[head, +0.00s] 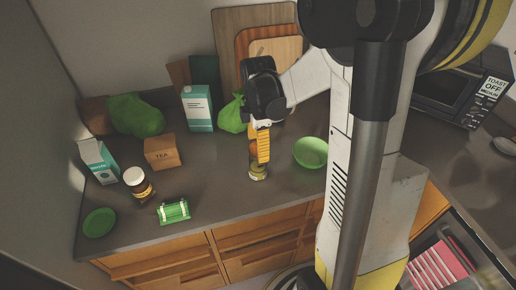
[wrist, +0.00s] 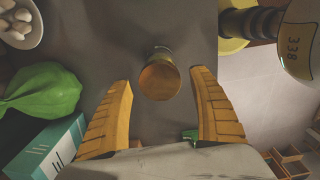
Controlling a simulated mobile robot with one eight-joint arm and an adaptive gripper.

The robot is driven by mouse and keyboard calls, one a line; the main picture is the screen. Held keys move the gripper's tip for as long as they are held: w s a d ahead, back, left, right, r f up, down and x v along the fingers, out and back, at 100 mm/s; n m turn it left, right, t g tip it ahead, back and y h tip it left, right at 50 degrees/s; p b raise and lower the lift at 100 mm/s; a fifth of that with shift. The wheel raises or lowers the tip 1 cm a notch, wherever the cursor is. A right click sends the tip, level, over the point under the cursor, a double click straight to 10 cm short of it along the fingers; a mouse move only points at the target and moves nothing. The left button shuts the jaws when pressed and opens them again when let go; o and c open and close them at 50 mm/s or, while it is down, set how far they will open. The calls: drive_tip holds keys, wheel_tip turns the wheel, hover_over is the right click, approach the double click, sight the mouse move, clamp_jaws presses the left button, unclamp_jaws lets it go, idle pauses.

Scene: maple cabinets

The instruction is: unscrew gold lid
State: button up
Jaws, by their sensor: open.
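A jar with a round gold-copper lid (wrist: 159,80) stands in the middle of the wrist view, seen from above. In the head view the jar (head: 259,173) stands on the dark counter, and my fingers partly cover its upper part. My gripper (head: 263,158) points down over the jar. In the wrist view its two yellow fingers (wrist: 162,79) are spread wide, one to each side of the lid. Gaps show between both fingers and the lid, and nothing is held. The height of the fingertips against the lid is hard to tell.
A green bowl (head: 311,152) stands close to the right of the jar. A green bag (head: 232,115) and a teal carton (head: 197,108) stand behind it. A white-lidded jar (head: 138,182), a TEA box (head: 162,152) and a green-wrapped item (head: 173,211) are to the left.

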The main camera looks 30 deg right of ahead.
wheel_tip(320, 180, up, 12)
idle(0.5)
drive_tip(key=shift+w+p, duration=0.1)
drive_tip(key=shift+p, duration=0.35)
drive_tip(key=shift+c, duration=0.4)
wheel_tip(320, 180, down, 5)
drive_tip(key=p, duration=0.7)
drive_tip(key=shift+f, duration=0.1)
drive_tip(key=shift+f+b, duration=2.35)
drive_tip(key=shift+f, duration=1.4)
drive_tip(key=c, duration=1)
drive_tip(key=shift+c, duration=0.2)
